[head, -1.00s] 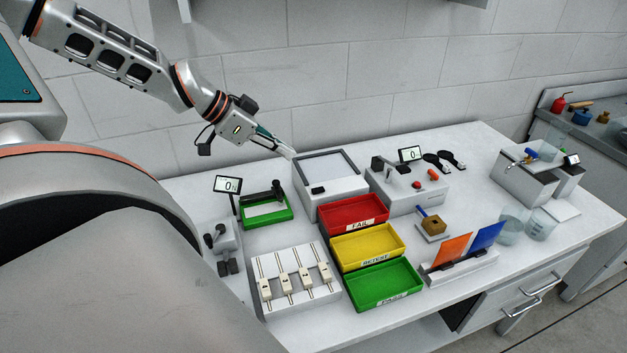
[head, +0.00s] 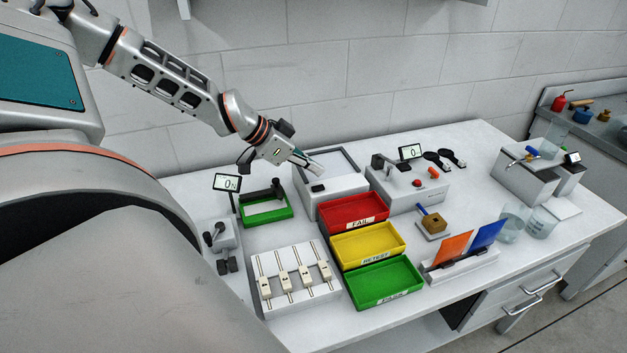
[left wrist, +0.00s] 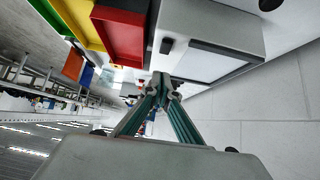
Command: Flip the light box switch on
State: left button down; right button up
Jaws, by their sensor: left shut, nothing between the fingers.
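The light box (head: 342,192) is a pale box with a grey top panel, standing behind the red tray on the bench. Its small black switch (head: 318,188) sits on the front left part of its top. In the left wrist view the light box (left wrist: 232,32) is at upper right, with the black switch (left wrist: 167,45) near its edge. My left gripper (head: 318,169) is shut and empty, over the box's top panel, behind the switch. In the left wrist view the fingertips (left wrist: 161,79) are together and appear apart from the switch. My right gripper is out of view.
Red (head: 352,213), yellow (head: 366,245) and green (head: 383,284) trays stand in front of the box. The wall is behind.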

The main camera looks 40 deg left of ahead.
aim_at(313, 188)
pick_arm(q)
notch_tip(313, 188, down, 3)
jog(key=shift+s+f, duration=0.1)
jog(key=shift+f, duration=0.3)
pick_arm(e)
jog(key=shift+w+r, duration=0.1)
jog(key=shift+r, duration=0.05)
